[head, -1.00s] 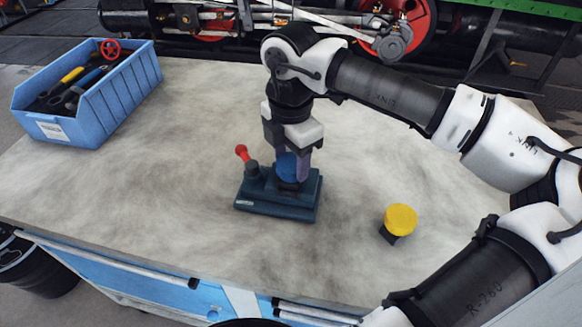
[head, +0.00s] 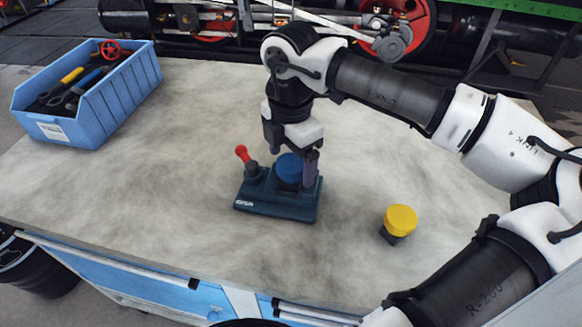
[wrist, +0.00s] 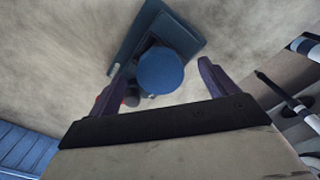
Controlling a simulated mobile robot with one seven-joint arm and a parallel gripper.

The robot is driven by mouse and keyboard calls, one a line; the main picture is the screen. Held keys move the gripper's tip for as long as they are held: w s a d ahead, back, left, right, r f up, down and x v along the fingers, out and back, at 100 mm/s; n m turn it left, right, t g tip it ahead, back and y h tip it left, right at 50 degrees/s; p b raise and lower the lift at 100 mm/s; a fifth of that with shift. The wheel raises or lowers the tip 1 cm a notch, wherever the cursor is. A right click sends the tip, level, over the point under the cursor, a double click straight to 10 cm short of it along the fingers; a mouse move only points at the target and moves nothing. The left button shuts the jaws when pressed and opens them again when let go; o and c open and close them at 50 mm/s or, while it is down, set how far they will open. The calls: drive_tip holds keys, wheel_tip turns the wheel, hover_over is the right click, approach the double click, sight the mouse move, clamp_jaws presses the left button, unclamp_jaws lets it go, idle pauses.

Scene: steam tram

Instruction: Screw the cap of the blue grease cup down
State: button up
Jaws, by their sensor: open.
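The blue grease cup has a round blue cap (head: 289,168) and stands on a dark teal base (head: 275,207). A red-knobbed lever (head: 242,153) rises from the left side of the same base. My gripper (head: 291,172) points down over the cup with its fingers apart, one on either side of the cap. In the wrist view the blue cap (wrist: 160,71) lies between the open fingertips (wrist: 163,80), with a visible gap on the right. Whether the left finger touches the cap I cannot tell. The cup's lower body is mostly hidden.
A yellow-capped cup (head: 400,220) stands separately on the bench to the right. A blue bin (head: 90,100) with tools sits at the back left. The grey bench top (head: 150,190) is clear around the base.

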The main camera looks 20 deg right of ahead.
drive_tip(key=shift+r+p, duration=1)
drive_tip(key=shift+r, duration=1.4)
